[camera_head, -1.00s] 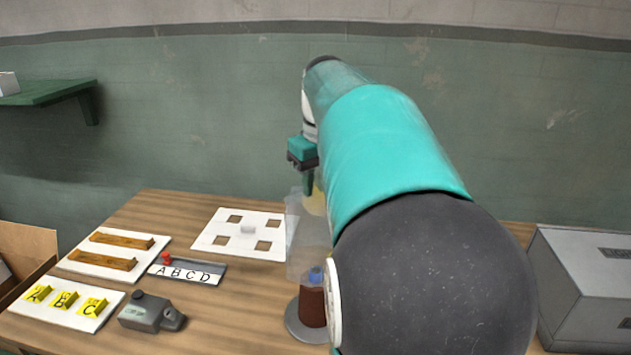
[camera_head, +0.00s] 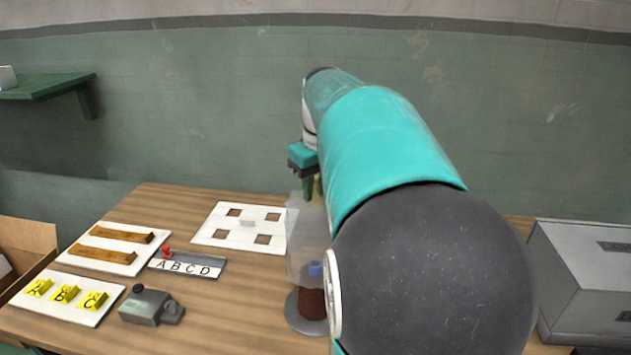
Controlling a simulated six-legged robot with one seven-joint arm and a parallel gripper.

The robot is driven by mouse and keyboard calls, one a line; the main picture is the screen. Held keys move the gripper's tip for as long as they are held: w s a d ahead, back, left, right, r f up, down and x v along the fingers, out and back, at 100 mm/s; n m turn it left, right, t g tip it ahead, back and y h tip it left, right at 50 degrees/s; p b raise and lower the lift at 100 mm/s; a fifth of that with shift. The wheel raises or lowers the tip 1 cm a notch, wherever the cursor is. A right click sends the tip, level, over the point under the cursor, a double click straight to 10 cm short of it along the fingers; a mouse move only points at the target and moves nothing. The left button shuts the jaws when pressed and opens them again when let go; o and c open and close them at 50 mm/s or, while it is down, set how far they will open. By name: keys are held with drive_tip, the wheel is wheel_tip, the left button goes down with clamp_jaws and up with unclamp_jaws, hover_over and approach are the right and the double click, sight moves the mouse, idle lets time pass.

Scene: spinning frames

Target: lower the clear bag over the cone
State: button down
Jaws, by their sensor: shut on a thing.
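My gripper (camera_head: 308,188) is shut on the top of the clear bag (camera_head: 303,240), which hangs down from it above the table. My teal and dark arm hides the right side of the bag. Below the bag stands a brown cone (camera_head: 312,303) with a blue tip (camera_head: 315,268), on a round grey base (camera_head: 296,318). The arm also covers the cone's right side.
Left on the wooden table (camera_head: 230,325) are a white board with square cutouts (camera_head: 212,236), a tray lettered A to D (camera_head: 187,264), a grey device (camera_head: 148,306), and boards with yellow tags (camera_head: 75,312) and brown bars (camera_head: 98,257). A grey box (camera_head: 580,290) stands right.

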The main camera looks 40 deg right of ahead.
drive_tip(key=shift+f, duration=2.7)
drive_tip(key=shift+f, duration=2.75)
drive_tip(key=shift+f, duration=2.35)
drive_tip(key=c, duration=0.6)
unclamp_jaws()
